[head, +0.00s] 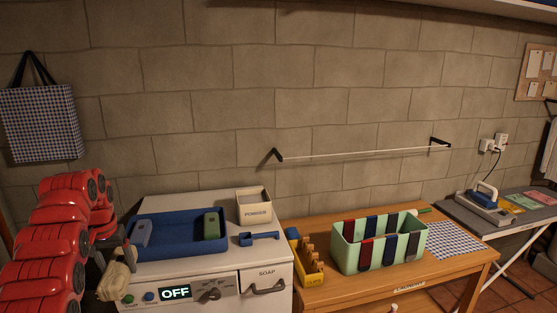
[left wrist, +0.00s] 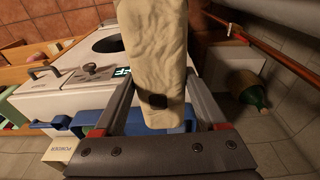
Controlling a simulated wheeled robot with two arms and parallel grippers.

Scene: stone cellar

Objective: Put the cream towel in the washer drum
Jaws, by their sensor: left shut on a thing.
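The cream towel (head: 116,282) hangs from my left gripper (head: 122,258) at the washer's front left corner in the head view. In the left wrist view the towel (left wrist: 155,50) fills the upper middle, gripped between the two fingers. The white washer (head: 190,263) stands below the wall, its display reading OFF. In the left wrist view a dark round opening shows on the washer's front (left wrist: 106,43), partly hidden by the towel. The towel is outside it. The drum front is below the head view. My right gripper is not in view.
A blue tray (head: 176,244) with two bottle-like items, a powder box (head: 254,210) and a blue scoop (head: 259,238) sit on the washer. Right of it, a wooden table (head: 318,297) holds a yellow bin (head: 307,268) and a green divided box (head: 408,247).

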